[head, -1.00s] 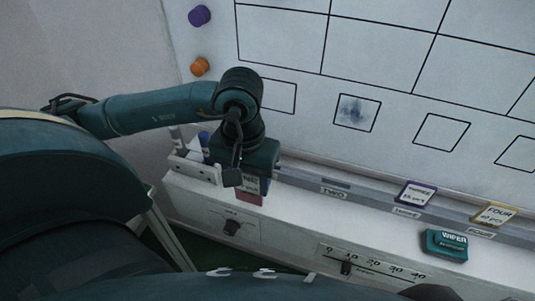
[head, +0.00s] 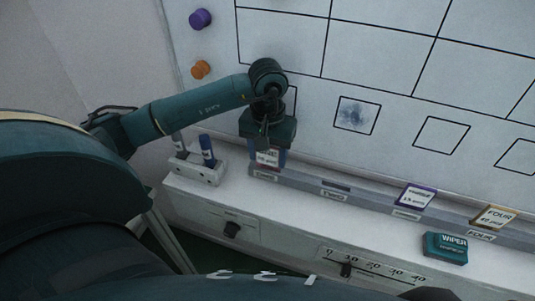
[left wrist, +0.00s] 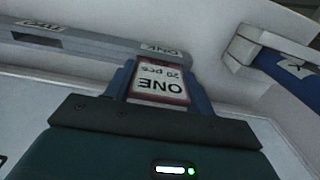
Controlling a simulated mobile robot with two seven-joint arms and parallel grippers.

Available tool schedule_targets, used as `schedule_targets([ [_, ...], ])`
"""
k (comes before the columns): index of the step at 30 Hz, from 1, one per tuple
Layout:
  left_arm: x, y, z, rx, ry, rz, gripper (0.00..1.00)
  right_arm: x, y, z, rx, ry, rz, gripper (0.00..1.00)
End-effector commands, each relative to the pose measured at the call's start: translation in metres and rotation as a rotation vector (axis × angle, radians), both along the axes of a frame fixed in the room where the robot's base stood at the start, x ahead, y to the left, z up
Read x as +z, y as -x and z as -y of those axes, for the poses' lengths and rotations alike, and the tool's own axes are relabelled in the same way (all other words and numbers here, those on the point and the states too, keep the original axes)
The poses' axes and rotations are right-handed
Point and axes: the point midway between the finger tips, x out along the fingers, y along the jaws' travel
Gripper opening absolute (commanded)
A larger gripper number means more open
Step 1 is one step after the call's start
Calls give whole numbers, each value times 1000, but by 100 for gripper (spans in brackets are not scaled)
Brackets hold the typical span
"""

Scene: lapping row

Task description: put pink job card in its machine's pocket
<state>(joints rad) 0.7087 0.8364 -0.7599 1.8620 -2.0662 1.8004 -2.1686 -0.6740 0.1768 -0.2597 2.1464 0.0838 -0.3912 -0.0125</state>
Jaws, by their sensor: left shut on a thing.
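The pink job card (head: 267,158) is white with a pink-red border. In the left wrist view the card (left wrist: 158,84) reads ONE, 20 pcs. My left gripper (head: 268,153) is shut on it, one finger at each side. The card is at the left end of the grey rail (head: 300,184), by the label ONE (head: 265,175), which also shows in the left wrist view (left wrist: 161,50). I cannot tell whether the card touches the rail or is in the pocket there. My right gripper is not in view.
The slot at TWO (head: 333,195) looks empty. Purple-edged card THREE (head: 417,195) and yellow-edged card FOUR (head: 494,216) stand along the rail. A teal wiper (head: 445,247) lies on the ledge. A marker holder (head: 198,170) stands left of my gripper. The whiteboard (head: 395,65) is behind.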

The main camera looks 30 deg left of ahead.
Motion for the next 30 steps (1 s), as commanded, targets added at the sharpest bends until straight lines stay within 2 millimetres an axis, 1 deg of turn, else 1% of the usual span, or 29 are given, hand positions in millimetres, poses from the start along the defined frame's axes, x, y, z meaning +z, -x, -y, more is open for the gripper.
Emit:
schedule_targets([
  [3,1,0,0,0,0,1,32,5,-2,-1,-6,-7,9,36],
  [7,-4,0,0,0,0,1,32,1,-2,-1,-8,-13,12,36],
  [8,-4,0,0,0,0,0,55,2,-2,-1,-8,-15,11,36],
  [15,-2,0,0,0,0,0,74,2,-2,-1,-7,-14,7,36],
  [16,-2,0,0,0,0,0,76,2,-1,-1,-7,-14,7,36],
  [22,-2,0,0,0,0,0,76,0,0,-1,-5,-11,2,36],
  [25,2,0,0,0,0,0,76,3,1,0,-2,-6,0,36],
  [26,4,0,0,0,0,0,76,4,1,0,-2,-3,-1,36],
  [28,11,-1,0,0,1,5,76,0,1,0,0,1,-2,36],
  [30,24,-1,0,-1,-1,7,76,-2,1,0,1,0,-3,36],
])
